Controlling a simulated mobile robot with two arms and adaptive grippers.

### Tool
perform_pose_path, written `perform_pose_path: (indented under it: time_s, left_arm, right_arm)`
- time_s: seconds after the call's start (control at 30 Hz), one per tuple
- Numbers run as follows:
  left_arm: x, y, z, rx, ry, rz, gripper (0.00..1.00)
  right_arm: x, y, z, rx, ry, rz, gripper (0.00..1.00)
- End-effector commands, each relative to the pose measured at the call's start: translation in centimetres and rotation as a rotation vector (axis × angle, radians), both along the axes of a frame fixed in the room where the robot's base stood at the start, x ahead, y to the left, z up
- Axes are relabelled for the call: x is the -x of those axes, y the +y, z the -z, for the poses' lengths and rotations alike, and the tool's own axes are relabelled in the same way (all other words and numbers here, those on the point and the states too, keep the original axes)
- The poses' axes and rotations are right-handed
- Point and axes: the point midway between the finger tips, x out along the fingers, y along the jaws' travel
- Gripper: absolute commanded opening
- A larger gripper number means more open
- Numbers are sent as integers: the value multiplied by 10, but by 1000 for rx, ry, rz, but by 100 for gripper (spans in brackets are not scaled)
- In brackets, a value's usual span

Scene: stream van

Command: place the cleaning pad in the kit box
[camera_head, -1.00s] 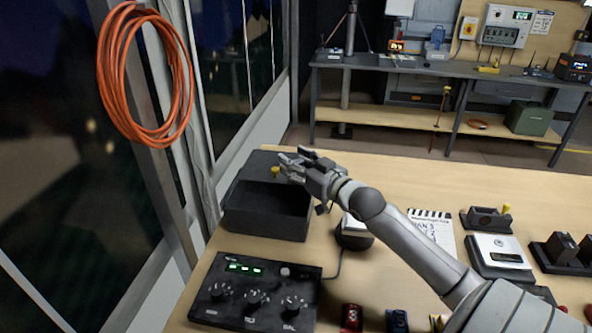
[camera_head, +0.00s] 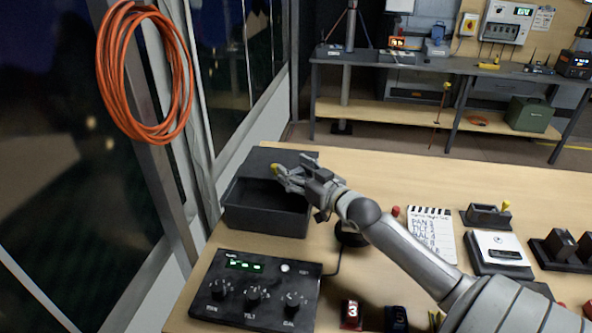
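The dark open-topped kit box (camera_head: 262,217) stands at the left of the wooden table. My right gripper (camera_head: 281,179) is above the box's right part, its fingers pointing left. A small yellow piece (camera_head: 274,166) shows right at its fingertips, partly hidden by them. I cannot tell whether this is part of the cleaning pad or whether the fingers hold it. No cleaning pad can be clearly made out, and the gripper hides part of the box's inside. My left gripper is not in view.
A control panel with dials (camera_head: 256,289) lies in front of the box. A clapper-style note card (camera_head: 432,232), a white-topped device (camera_head: 498,248) and a black holder with a yellow knob (camera_head: 487,215) are at the right. A window frame borders the table's left. The table's back middle is clear.

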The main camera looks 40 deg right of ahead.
Motion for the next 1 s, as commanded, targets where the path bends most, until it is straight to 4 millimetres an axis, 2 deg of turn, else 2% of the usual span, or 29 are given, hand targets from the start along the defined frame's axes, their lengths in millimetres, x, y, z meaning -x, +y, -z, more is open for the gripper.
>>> perform_pose_path:
  time_s: [0.37, 0.5, 0.57, 1.0]
  left_arm:
    - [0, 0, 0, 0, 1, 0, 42]
    - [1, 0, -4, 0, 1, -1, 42]
    - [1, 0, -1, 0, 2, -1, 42]
    - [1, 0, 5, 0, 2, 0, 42]
  right_arm:
    - [0, 0, -2, 0, -1, 0, 67]
    - [0, 0, -15, 1, -4, -1, 67]
    - [6, 0, -11, 0, 2, -1, 67]
    - [65, 0, -14, 0, 2, -1, 67]
